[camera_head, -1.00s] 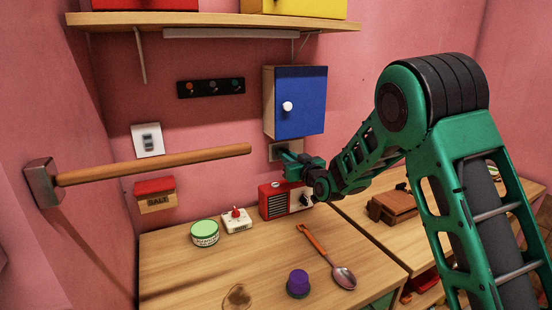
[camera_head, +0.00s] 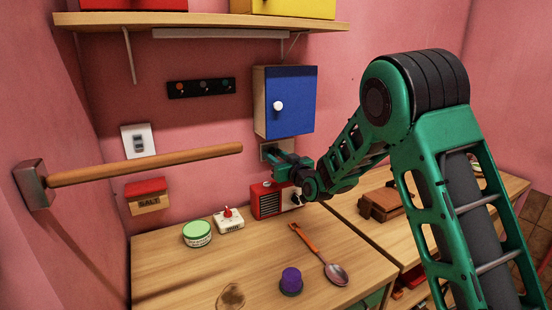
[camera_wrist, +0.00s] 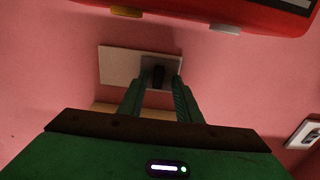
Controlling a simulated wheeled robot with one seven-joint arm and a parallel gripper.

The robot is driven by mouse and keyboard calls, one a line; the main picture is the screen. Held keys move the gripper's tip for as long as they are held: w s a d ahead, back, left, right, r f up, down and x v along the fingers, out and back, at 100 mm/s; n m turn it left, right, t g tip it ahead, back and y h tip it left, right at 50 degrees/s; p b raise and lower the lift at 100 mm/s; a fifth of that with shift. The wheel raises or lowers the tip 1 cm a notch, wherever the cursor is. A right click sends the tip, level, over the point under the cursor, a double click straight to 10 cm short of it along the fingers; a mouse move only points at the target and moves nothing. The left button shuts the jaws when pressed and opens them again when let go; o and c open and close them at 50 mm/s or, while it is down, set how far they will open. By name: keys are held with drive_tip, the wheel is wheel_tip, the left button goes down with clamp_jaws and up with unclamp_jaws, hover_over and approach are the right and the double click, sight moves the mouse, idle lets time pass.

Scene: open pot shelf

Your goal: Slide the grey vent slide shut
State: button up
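The vent is a pale plate (camera_wrist: 116,66) on the pink wall, with the grey slide (camera_wrist: 173,65) over its right part in the wrist view. A dark knob (camera_wrist: 158,76) stands out from the slide. My gripper (camera_wrist: 161,70) has its two green fingers one on each side of the knob, apart, with a small gap showing beside it. Whether either finger touches the knob I cannot tell. In the head view my gripper (camera_head: 274,157) is at the plate (camera_head: 265,149), which it partly hides, under the blue cabinet.
The blue cabinet (camera_head: 291,103) hangs just above my gripper, and the red radio (camera_head: 267,200) stands just below it. The counter holds a green-lidded tin (camera_head: 197,233), a purple-topped jar (camera_head: 291,281) and a spoon (camera_head: 320,255).

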drive_tip(key=v, duration=1)
drive_tip(key=shift+s, duration=0.15)
drive_tip(key=shift+d, duration=0.15)
drive_tip(key=s+d+f+m+g+h, duration=0.1)
drive_tip(key=s+d+f+g+h, duration=0.15)
drive_tip(key=s+d, duration=0.5)
drive_tip(key=s+d+f+m+g+h, duration=0.1)
drive_tip(key=s+d+m+g+h, duration=0.15)
drive_tip(key=s+d, duration=0.5)
drive_tip(key=s+d+f+m+g+h, duration=0.15)
drive_tip(key=s+d+g, duration=0.3)
drive_tip(key=d, duration=0.55)
drive_tip(key=s+d+f+m+g, duration=0.1)
drive_tip(key=s+d+m+g, duration=0.2)
drive_tip(key=s, duration=1.2)
drive_tip(key=s+d+m+g, duration=0.3)
drive_tip(key=s+d+g, duration=0.1)
drive_tip(key=s, duration=1.1)
drive_tip(key=shift+s+f+h, duration=0.2)
drive_tip(key=shift+f+h, duration=0.15)
drive_tip(key=shift+h, duration=0.1)
drive_tip(key=shift+d, duration=0.1)
